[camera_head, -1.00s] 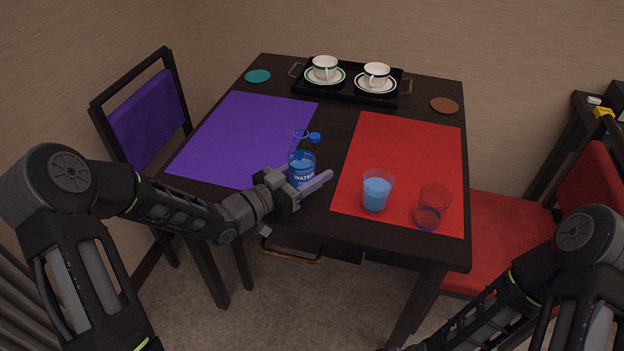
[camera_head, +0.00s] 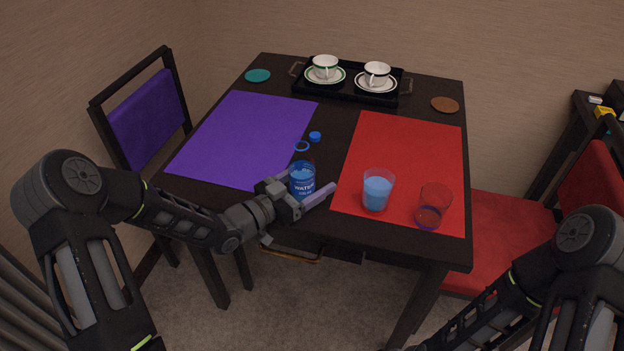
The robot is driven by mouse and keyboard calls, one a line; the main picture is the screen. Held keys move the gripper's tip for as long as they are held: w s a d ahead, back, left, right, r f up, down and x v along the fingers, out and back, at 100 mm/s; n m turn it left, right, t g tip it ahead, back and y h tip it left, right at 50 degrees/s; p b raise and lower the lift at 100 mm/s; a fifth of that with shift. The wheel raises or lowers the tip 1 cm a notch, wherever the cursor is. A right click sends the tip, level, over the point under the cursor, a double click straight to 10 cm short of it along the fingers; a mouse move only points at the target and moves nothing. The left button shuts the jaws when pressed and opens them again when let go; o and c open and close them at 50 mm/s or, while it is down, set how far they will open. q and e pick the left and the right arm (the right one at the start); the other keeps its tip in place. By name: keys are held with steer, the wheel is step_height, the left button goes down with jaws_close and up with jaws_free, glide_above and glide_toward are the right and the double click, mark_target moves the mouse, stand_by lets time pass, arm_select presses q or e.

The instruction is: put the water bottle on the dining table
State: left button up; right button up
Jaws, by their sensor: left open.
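The water bottle (camera_head: 302,181) is clear with blue water and a label, and looks upright at the front edge of the dining table (camera_head: 345,222). Its open mouth is a blue ring above the body. A separate blue cap (camera_head: 315,136) lies on the table behind it. My left gripper (camera_head: 314,193) is open at the lower part of the bottle. One finger shows in front of the bottle; the other is mostly hidden. The bottle's base is covered, so its contact with the table cannot be seen. My right arm enters at lower right, its gripper out of view.
A red placemat (camera_head: 400,135) bears a glass of blue liquid (camera_head: 376,192) and a reddish glass (camera_head: 432,207), right of the bottle. A purple placemat (camera_head: 245,137) is clear. A black tray (camera_head: 350,93) with two cups stands at the back. Chairs flank the table.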

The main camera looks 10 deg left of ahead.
arm_select(q)
steer(key=shift+r, duration=0.2)
steer(key=v, duration=1.2)
